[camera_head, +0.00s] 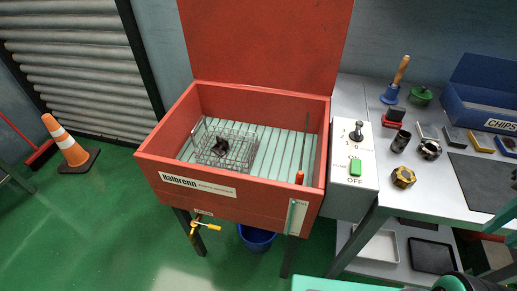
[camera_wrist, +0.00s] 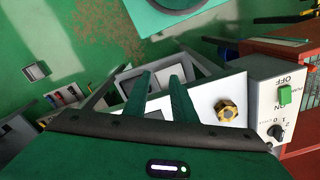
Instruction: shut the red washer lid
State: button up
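The red washer (camera_head: 235,190) is an open-topped basin on legs. Its red lid (camera_head: 268,40) stands open, raised upright along the back edge and cut off by the top of the head view. A wire basket (camera_head: 226,148) with a small dark part in it sits on the slatted floor inside.
A control box (camera_head: 352,170) with a green switch is on the washer's right. An orange cone (camera_head: 66,142) stands on the floor at left.

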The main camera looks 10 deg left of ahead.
aim_at(298, 46)
jog(key=k, duration=1.25)
jog(key=u, duration=0.65)
jog(key=i, duration=1.7)
jog(key=z, duration=0.75)
